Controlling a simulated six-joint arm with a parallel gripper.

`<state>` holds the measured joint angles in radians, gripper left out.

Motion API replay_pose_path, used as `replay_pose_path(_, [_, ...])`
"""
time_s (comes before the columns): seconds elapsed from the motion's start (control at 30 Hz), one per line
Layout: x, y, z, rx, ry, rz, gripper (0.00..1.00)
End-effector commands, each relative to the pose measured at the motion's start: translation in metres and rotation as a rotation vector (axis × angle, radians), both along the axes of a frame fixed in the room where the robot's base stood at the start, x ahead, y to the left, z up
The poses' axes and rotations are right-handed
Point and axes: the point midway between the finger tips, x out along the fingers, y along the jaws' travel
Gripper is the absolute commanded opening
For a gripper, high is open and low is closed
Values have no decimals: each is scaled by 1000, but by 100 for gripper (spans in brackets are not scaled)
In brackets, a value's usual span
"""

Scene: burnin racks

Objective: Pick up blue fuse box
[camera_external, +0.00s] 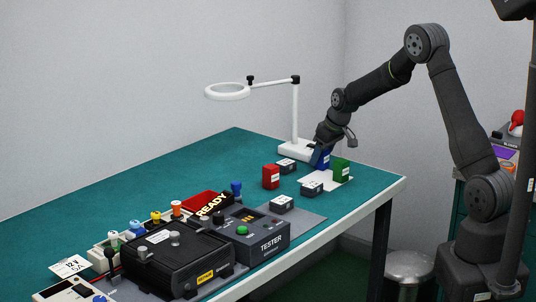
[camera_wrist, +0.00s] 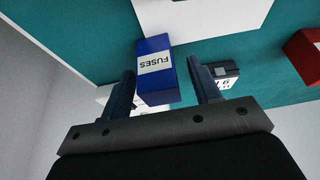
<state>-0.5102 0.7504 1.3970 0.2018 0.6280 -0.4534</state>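The blue fuse box (camera_external: 324,162) stands at the back right of the green table, beside the lamp base, partly hidden by my gripper (camera_external: 316,156). In the wrist view the blue fuse box (camera_wrist: 152,45) carries a white "FUSES" label and lies between the two fingers of my gripper (camera_wrist: 161,70). The fingers are apart, with a visible gap between the box and the right finger. The left finger is close to the box; I cannot tell whether it touches.
A green box (camera_external: 341,170) stands close to the blue one on a white sheet (camera_external: 318,183). A red box (camera_external: 271,177) and several dark labelled blocks (camera_external: 312,188) are nearby. The magnifier lamp (camera_external: 295,115) rises just left of my gripper. A tester (camera_external: 262,236) sits in front.

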Motion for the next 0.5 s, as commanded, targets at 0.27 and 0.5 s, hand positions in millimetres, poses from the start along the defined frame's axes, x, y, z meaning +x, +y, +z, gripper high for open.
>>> replay_pose_path(0.27, [0, 0, 0, 0, 0, 0, 10])
replay_pose_path(0.5, [0, 0, 1, 0, 0, 0, 10])
